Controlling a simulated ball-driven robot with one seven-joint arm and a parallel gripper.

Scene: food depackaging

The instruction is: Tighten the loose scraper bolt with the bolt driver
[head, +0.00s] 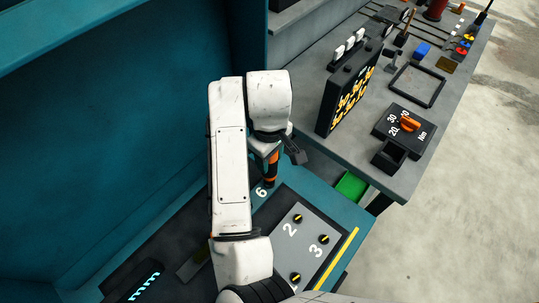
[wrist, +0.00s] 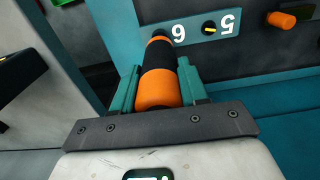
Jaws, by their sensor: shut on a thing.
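My gripper (head: 267,150) is shut on the bolt driver (head: 271,170), an orange and black cylinder. In the wrist view the driver (wrist: 155,88) lies between the two teal fingers (wrist: 159,76) and points away from the wrist. Its far end is at the grey plate marked 6 and 5 (wrist: 193,30), beside the 6. Any bolt there is hidden behind the driver, and I cannot tell whether they touch. The bolt by the 5 (wrist: 209,27) is dark with a yellow line. In the head view, similar bolts stand by the 2 (head: 297,218) and the 3 (head: 323,239).
A tall teal wall (head: 130,110) rises at left. A grey workbench (head: 455,95) at right carries a black panel with yellow shapes (head: 350,90) and a dial box with an orange knob (head: 410,123). A green bin (head: 351,186) sits below. An orange peg (wrist: 281,20) sticks out in the wrist view.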

